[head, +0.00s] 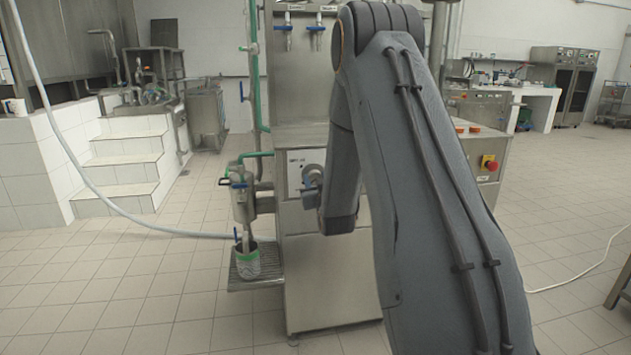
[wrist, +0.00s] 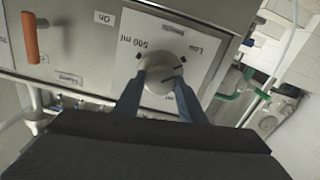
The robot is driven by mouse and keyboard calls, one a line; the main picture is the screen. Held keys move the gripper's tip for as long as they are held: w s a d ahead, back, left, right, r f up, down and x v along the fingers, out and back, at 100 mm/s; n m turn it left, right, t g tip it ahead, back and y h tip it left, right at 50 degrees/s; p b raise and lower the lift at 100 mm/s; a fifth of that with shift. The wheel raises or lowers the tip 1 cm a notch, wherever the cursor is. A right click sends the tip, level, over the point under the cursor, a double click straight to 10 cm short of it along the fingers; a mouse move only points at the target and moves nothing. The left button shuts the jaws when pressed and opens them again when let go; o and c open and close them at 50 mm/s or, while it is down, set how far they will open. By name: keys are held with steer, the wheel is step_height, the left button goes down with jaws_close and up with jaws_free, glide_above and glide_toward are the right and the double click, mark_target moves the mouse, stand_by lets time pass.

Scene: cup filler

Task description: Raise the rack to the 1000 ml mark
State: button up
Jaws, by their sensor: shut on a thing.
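In the wrist view, my gripper (wrist: 160,88) is shut on a round pale knob (wrist: 159,74), one finger on each side. The knob sits on a white dial plate (wrist: 200,72) on the machine's front. The plate reads "500 ml" on the left and "Low" at the upper right; other marks are partly hidden by the fingers. A dark line on the knob points toward the right. In the head view, the metal rack (head: 262,284) sticks out low on the machine's left side. A grey and green cup (head: 247,262) stands on it, under the filling nozzle.
In the wrist view, an orange lever (wrist: 31,38) is left of the dial, near an "On" label. A red emergency button (head: 489,163) is on the right.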

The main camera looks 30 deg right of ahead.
steer(key=m, duration=0.4)
steer(key=shift+d+f+m, duration=0.1)
steer(key=shift+m, duration=5.4)
steer(key=o, duration=1)
steer(key=shift+o, duration=0.2)
steer(key=shift+s, duration=0.15)
